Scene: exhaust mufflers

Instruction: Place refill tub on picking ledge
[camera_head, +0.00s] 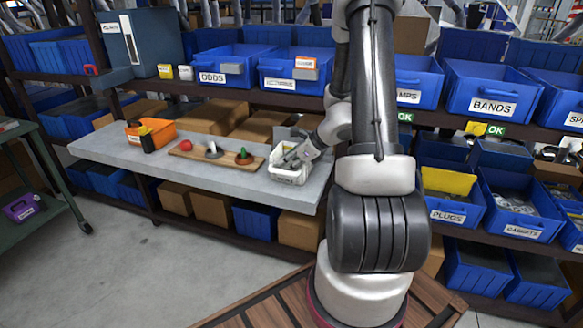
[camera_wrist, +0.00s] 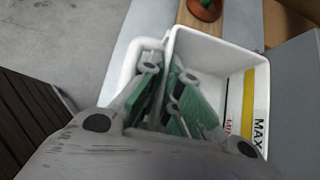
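The white refill tub (camera_head: 289,173) is at the right end of the grey picking ledge (camera_head: 120,157). In the wrist view the tub (camera_wrist: 208,47) shows a yellow stripe and the words MAX and MIN on an inner wall. My gripper (camera_head: 289,160) reaches down at the tub. In the wrist view the green-padded fingers of my gripper (camera_wrist: 165,72) are at the tub's left rim, one on its outer side and one inside. The lower part of that wall is hidden by the fingers. I cannot tell whether they press on it.
A wooden board (camera_head: 216,154) with a red, a grey and a green-topped piece lies left of the tub. An orange bin (camera_head: 150,131) stands further left. Blue bins (camera_head: 491,90) fill the shelves behind and right. A green cart (camera_head: 45,165) stands at the far left.

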